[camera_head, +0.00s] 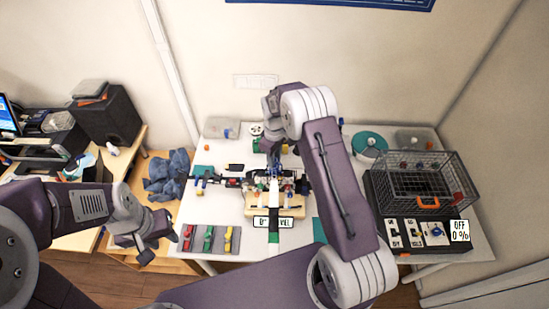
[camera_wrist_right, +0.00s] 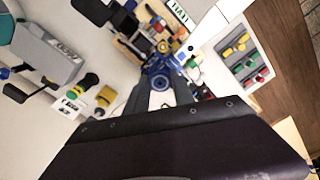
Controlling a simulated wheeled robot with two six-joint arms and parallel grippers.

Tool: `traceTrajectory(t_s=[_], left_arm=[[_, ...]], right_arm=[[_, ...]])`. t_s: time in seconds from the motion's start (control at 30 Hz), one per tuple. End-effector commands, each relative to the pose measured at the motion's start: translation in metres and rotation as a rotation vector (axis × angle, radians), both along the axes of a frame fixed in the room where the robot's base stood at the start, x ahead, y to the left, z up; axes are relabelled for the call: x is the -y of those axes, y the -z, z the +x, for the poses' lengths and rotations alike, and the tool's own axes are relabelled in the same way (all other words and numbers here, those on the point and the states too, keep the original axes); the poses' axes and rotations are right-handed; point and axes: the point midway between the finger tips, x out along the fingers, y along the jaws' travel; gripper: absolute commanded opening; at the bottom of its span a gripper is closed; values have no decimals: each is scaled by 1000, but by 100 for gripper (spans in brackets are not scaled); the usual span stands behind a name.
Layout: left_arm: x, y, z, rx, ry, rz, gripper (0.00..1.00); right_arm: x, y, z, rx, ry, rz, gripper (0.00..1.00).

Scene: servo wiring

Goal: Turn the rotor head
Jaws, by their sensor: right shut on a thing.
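The rotor head, a blue hub (camera_wrist_right: 160,82), shows at the middle of the right wrist view, between the dark fingers. My right gripper (camera_wrist_right: 160,88) is shut on it from above. In the head view my right gripper (camera_head: 273,166) reaches down to the crowded assembly on a wooden base (camera_head: 258,209), and hides most of the hub. A white bar (camera_head: 273,203) runs from the assembly toward the front. A label plate (camera_head: 272,222) sits at the base's front, partly covered by the bar. My left gripper (camera_head: 156,243) looks open and empty, off the table's left front.
Red, green and yellow parts lie on a grey mat (camera_head: 211,240) at left front. A wire cage (camera_head: 425,180) stands at the right, behind a panel with an "OFF 0 %" display (camera_head: 460,231). My right arm covers the table's right middle.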

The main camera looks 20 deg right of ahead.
Motion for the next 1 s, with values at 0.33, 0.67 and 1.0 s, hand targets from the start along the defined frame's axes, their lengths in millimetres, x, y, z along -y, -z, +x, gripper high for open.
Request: traceTrajectory(t_s=[0.33, 0.67, 1.0], left_arm=[[0, 0, 0, 0, 0, 0, 36], [0, 22, 0, 0, 0, 0, 36], [0, 33, 0, 0, 0, 0, 36]], right_arm=[[0, -1, 1, 4, -1, 0, 51], [0, -39, 2, 11, -1, -1, 51], [-1, -92, 0, 6, -1, 0, 51]])
